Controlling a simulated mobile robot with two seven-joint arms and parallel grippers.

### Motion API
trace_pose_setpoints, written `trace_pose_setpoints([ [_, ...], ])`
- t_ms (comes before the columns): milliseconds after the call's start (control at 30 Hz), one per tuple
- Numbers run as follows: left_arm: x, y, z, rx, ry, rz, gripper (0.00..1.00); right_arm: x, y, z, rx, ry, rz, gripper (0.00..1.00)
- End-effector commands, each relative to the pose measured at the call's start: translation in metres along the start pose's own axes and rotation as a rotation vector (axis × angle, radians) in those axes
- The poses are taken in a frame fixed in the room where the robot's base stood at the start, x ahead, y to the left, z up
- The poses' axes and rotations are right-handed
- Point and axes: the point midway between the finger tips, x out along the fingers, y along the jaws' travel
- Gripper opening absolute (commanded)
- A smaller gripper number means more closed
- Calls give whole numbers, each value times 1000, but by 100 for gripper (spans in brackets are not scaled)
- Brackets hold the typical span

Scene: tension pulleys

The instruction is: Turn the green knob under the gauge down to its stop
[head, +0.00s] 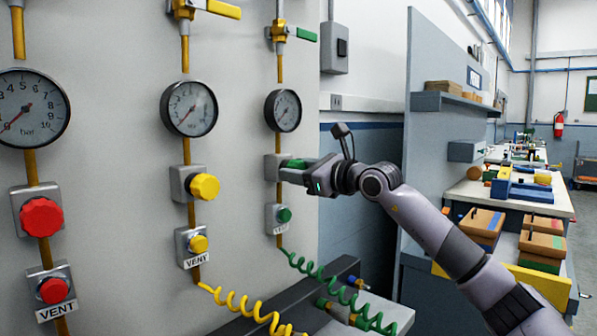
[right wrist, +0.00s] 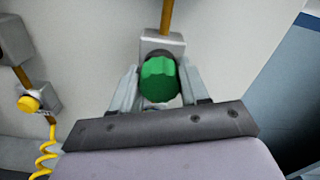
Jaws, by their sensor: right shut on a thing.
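The green knob (head: 294,163) sits on a grey block on the yellow pipe, under the right-most gauge (head: 283,110). In the right wrist view the green knob (right wrist: 159,80) shows nearly face-on, with one finger on each side. My right gripper (head: 289,172) reaches in from the right and is shut on the green knob. The fingers and wrist hide part of the knob in the head view. The gauge's needle is too small to read exactly. My left gripper is not in view.
Below the knob is a smaller green vent button (head: 284,214) with a coiled green hose (head: 330,284). To the left are a yellow knob (head: 205,187) and a red knob (head: 41,217) under their own gauges. A green-handled valve (head: 303,33) is above. A workbench stands at right.

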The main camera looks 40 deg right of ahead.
Motion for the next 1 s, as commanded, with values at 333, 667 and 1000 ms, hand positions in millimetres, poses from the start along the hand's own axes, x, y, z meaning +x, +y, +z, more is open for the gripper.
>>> trace_pose_setpoints([
  [333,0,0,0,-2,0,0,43,-1,-2,5,-3,-13,-6,70],
  [667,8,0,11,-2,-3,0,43,-21,-1,-1,-6,-8,-6,70],
  [1000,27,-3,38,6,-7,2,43,-61,-2,-1,-5,-11,-8,70],
])
